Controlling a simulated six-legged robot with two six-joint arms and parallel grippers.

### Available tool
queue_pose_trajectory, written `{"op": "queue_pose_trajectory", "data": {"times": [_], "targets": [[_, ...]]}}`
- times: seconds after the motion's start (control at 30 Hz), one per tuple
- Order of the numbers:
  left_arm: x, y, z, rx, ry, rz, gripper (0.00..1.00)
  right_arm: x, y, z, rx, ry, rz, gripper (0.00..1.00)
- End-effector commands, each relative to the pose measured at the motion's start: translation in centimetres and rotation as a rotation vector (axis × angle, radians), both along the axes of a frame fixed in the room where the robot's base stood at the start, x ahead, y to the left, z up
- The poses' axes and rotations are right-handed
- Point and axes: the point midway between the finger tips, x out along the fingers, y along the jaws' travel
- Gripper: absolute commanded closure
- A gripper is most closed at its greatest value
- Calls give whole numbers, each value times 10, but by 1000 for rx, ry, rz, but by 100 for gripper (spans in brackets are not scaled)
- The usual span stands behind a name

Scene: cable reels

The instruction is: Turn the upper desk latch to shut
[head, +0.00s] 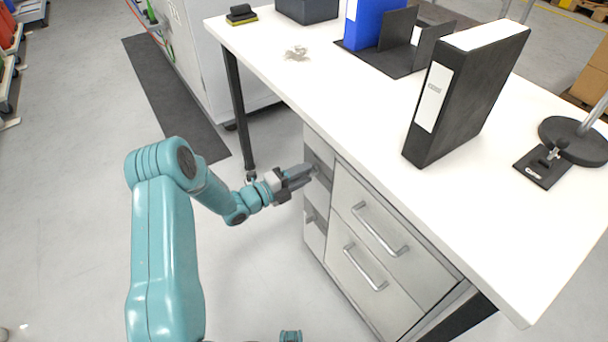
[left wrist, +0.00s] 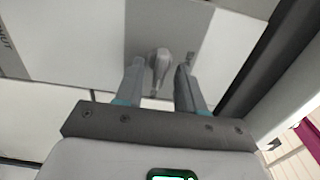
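The desk's drawer cabinet (head: 345,205) has a narrow side panel with two grey latch plates. My left gripper (head: 313,170) is at the upper plate and hides the upper latch in the head view. In the left wrist view the upper latch (left wrist: 159,61) is a grey rounded handle on a grey plate (left wrist: 190,22). It sits between the two fingertips of my left gripper (left wrist: 160,75), which are apart with a small gap on each side. The lower latch (head: 309,218) shows below.
On the white desktop (head: 340,100) stand a black binder (head: 465,95), a blue binder (head: 372,22) and a black lamp base (head: 575,140). Drawer handles (head: 380,230) stick out right of the latches. A desk leg (head: 238,110) is behind my left wrist.

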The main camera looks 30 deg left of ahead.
Motion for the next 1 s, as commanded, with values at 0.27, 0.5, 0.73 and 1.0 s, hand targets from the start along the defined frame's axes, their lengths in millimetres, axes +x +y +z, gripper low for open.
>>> {"op": "queue_pose_trajectory", "data": {"times": [0.27,0.5,0.73,1.0], "targets": [[10,-2,0,-1,0,1,62,1,-1,-1,0,-1,-3,100],[10,-1,0,-1,0,2,98,1,0,-1,0,-1,-3,100],[9,-1,0,-7,3,1,100,1,-1,-2,0,-1,-3,100],[9,-1,-1,-98,40,1,100,2,-1,-9,-2,-3,-6,100]]}}
